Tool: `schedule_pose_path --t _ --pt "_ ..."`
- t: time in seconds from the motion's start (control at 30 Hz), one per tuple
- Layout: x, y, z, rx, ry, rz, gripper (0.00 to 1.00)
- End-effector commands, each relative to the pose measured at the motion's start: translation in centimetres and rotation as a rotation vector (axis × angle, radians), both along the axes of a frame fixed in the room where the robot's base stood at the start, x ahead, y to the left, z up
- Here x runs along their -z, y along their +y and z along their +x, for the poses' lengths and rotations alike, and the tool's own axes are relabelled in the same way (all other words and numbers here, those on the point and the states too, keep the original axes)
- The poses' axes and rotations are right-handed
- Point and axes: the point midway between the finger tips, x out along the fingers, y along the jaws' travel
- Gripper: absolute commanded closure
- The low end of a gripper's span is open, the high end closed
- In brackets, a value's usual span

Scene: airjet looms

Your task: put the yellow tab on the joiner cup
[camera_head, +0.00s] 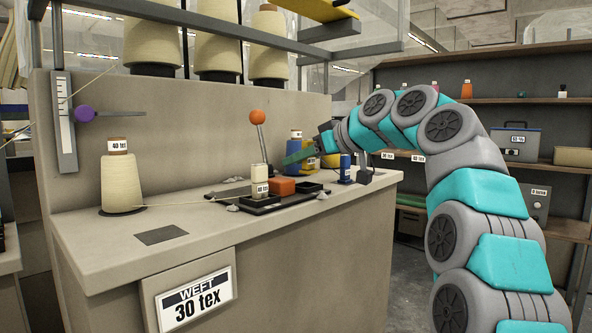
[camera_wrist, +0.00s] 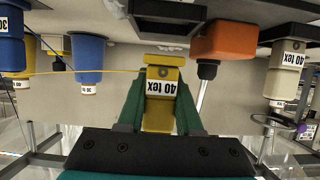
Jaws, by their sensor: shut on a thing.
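In the wrist view my gripper (camera_wrist: 160,92) has its green fingers shut on a yellow tab (camera_wrist: 163,73) labelled "40 tex". The picture is upside down there. In the head view my gripper (camera_head: 300,156) is above the far end of the counter; the tab cannot be made out clearly. A black tray (camera_head: 262,209) with low square compartments lies below and to the left of it. One black compartment (camera_wrist: 168,8) shows just beyond the tab in the wrist view. I cannot tell for certain which part is the joiner cup.
An orange block (camera_head: 282,187) and a cream spool (camera_head: 260,174) stand on the tray. Blue spools (camera_head: 345,168) (camera_head: 296,143) stand near my gripper. An orange-knobbed lever (camera_head: 258,118) rises behind the tray. A yarn cone (camera_head: 121,180) stands at left; the counter's front left (camera_head: 100,245) is clear.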

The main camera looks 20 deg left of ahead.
Motion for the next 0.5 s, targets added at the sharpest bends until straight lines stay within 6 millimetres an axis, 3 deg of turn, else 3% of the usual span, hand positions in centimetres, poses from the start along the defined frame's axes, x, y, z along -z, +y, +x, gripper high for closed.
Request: schedule_pose_path --t 0.27,0.5 --pt "-0.1 0.9 0.5 0.001 -0.002 0.001 1.00" --pt "1.0 0.9 0.4 -0.002 0.000 0.001 1.00"
